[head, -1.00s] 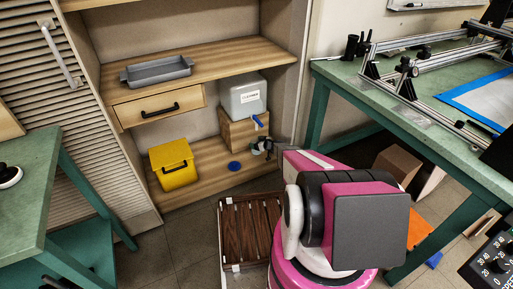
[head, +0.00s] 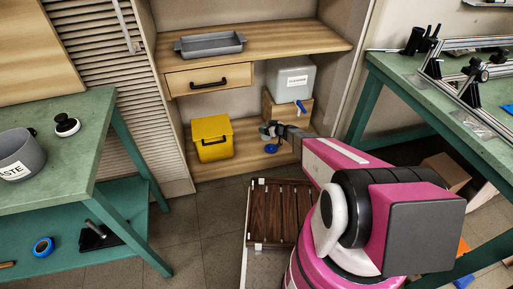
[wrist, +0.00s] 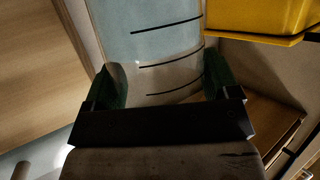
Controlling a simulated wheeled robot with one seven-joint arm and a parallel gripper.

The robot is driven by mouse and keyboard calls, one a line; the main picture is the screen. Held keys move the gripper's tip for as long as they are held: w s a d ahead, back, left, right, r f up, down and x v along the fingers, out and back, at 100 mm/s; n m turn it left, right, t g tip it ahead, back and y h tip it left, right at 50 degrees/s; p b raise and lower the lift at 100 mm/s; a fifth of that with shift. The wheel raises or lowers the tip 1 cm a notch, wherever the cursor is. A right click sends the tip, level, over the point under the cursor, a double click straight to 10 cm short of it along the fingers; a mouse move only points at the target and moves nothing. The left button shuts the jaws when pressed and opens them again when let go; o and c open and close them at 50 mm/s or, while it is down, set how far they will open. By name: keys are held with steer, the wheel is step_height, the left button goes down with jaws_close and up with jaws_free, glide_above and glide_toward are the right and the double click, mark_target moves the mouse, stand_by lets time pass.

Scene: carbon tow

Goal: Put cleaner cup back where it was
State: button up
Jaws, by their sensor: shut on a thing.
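My gripper (head: 276,129) is in front of the lower shelf in the cabinet, just below and left of the cleaner container's blue tap (head: 301,106). In the wrist view, my gripper (wrist: 165,85) is shut on a clear cup (wrist: 150,45) with dark curved marks, one finger on each side. The cup is small and mostly hidden in the head view. The grey cleaner container (head: 290,78) stands on a wooden block (head: 288,113). I cannot tell whether the cup touches the shelf.
A yellow bin (head: 212,140) stands left of the gripper; it also shows in the wrist view (wrist: 260,18). A grey tray (head: 210,44) is on the upper shelf. A waste cup (head: 18,155) is on the left table. A slatted wooden rack (head: 275,212) is below.

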steer(key=s+a+n+g+y, duration=0.2)
steer(key=a, duration=0.8)
steer(key=f, duration=1)
steer(key=shift+s+d+f, duration=0.15)
steer(key=shift+d+f, duration=0.05)
steer(key=shift+f, duration=0.05)
steer(key=shift+f, duration=0.15)
steer(key=o, duration=1)
